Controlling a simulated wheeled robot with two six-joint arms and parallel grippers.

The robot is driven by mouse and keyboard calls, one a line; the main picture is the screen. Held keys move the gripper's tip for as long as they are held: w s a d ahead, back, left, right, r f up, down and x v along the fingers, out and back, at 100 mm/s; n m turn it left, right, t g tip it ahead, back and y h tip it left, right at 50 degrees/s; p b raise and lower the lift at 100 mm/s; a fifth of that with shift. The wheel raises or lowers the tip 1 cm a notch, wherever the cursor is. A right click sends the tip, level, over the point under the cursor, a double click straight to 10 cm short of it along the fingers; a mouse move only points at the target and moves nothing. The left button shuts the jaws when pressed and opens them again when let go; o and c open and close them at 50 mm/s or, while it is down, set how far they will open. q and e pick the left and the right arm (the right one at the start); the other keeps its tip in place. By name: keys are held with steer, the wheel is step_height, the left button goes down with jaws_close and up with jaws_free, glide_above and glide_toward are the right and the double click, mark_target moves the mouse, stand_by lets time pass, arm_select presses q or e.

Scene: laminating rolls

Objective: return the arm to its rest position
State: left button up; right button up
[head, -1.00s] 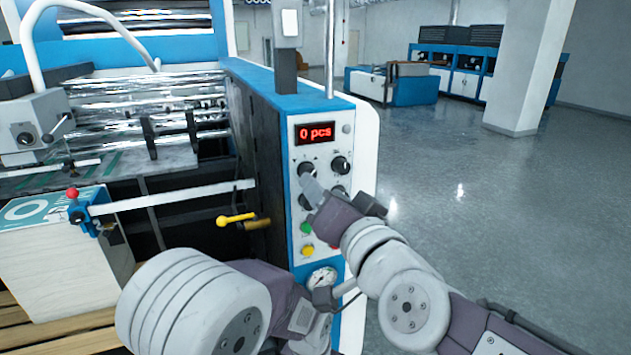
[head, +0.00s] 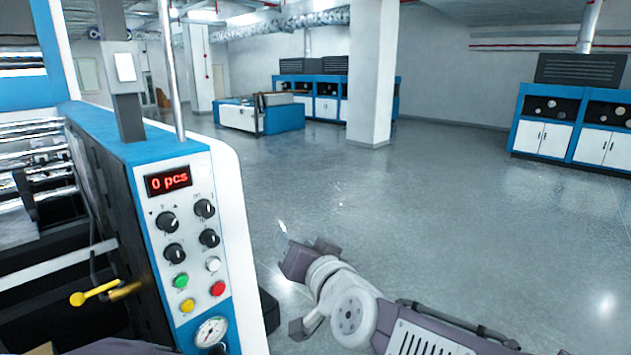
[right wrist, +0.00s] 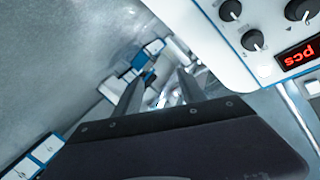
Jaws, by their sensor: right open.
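My right arm comes in from the lower right in the head view, with its right gripper (head: 283,232) to the right of the control panel (head: 190,235) and apart from it. In the right wrist view the right gripper (right wrist: 157,85) has its two fingers spread with nothing between them. The same panel (right wrist: 275,62) shows at the upper right there, beside the fingers. My left gripper is not in either current view.
The machine's panel has a red "0 pcs" display (head: 168,180), black knobs and coloured buttons. A yellow-handled lever (head: 95,293) sticks out at its left. A white pillar (head: 372,70) and blue-white cabinets (head: 570,120) stand farther back. The grey floor between is clear.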

steer(key=d+f+g+h, duration=0.4)
steer(key=d+f+h, duration=0.1)
steer(key=d+f, duration=1.3)
steer(key=s+d+f+g+h, duration=0.1)
steer(key=s+d+f+g, duration=0.1)
steer(key=s+f+g, duration=0.2)
steer(key=s+d+f+n+g, duration=0.1)
steer(key=s+d+f+g, duration=0.2)
steer(key=s+f, duration=0.8)
steer(key=s+g, duration=0.2)
steer(key=s, duration=0.1)
steer(key=shift+s+d+f+h, duration=0.2)
steer(key=shift+s+d+h, duration=0.05)
steer(key=shift+s+h, duration=0.15)
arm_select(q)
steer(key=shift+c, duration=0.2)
arm_select(e)
steer(key=shift+w, duration=0.1)
